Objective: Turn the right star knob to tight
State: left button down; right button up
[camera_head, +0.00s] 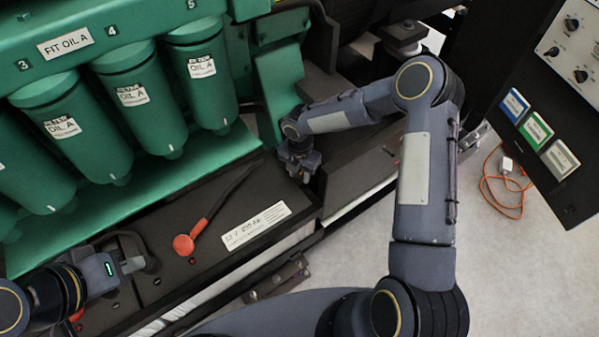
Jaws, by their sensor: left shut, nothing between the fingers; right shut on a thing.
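My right gripper (303,168) is shut at the right end of the dark ledge, below the green engine block. It is closed on a small dark thing, which looks like the right star knob; fingers and wrist hide nearly all of it, so its shape and turn cannot be told. My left gripper (132,262) is shut and empty over the left part of the ledge, away from the right one. No other star knob can be made out clearly.
Green oil filters (140,95) hang above the ledge. A red-ended lever (184,244) lies by a white label plate (256,226) between my grippers. A dark control panel (550,110) stands at right. An orange cable (505,185) lies on the pale floor.

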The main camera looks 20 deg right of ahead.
jog(key=shift+f+m+b, duration=0.15)
jog(key=shift+m+b, duration=0.9)
jog(key=shift+m, duration=0.05)
jog(key=m+b, duration=0.2)
jog(key=shift+m, duration=0.4)
jog(key=m+b, duration=0.2)
jog(key=m, duration=0.1)
jog(key=shift+m, duration=0.3)
jog(key=m+b, duration=0.2)
jog(key=m, duration=0.1)
jog(key=shift+m, duration=0.3)
jog(key=m+b, duration=0.1)
jog(key=m, duration=0.4)
jog(key=shift+b, duration=0.4)
jog(key=m+b, duration=0.1)
jog(key=m, duration=0.4)
jog(key=shift+m, duration=0.4)
